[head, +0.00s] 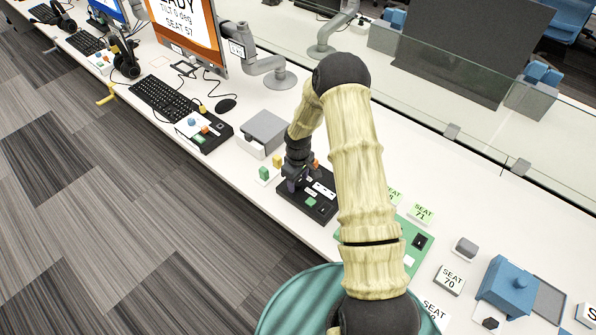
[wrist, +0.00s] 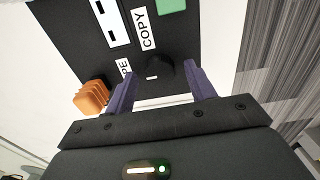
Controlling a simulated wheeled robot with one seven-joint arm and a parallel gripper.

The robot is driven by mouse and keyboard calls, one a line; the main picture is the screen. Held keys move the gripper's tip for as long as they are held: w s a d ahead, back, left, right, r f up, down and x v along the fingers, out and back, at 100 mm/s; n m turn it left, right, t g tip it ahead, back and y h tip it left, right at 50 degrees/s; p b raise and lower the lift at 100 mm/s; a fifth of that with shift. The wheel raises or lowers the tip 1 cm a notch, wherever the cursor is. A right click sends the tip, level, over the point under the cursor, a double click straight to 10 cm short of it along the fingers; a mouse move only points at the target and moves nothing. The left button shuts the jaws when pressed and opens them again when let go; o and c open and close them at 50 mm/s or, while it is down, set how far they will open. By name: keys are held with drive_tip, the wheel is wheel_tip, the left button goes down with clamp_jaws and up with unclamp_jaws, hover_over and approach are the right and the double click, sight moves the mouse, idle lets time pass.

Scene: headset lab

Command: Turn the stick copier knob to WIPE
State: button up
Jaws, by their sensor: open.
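The stick copier (head: 322,206) is a black box on the white bench, below my gripper (head: 292,182) in the head view. In the wrist view the copier (wrist: 105,60) shows a COPY label (wrist: 144,29) and a partly hidden label ending in "PE" (wrist: 124,69). The round black knob (wrist: 162,71) has a small white mark on its lower left; which label it points to I cannot tell. The purple fingers are open, one on each side of the knob, with apparent gaps. In the head view my gripper hides the knob.
A green piece (head: 264,173) and a grey box (head: 264,130) stand to the left in the head view. A green board (head: 412,236) lies to the right. The glass divider (head: 450,132) runs behind.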

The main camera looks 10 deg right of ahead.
sight(298, 182)
wheel_tip(298, 182, up, 17)
drive_tip(key=b, duration=0.2)
drive_tip(key=shift+r, duration=0.15)
drive_tip(key=shift+w, duration=0.1)
idle(0.4)
drive_tip(key=s+r+m+t, duration=0.1)
drive_tip(key=s+r+m, duration=0.2)
drive_tip(key=s, duration=0.8)
drive_tip(key=s+r+m+t, duration=0.1)
drive_tip(key=s+r+m, duration=0.3)
drive_tip(key=s, duration=0.6)
drive_tip(key=shift+s+a+r+t, duration=0.3)
drive_tip(key=shift+s+r, duration=0.05)
drive_tip(key=shift+r, duration=0.05)
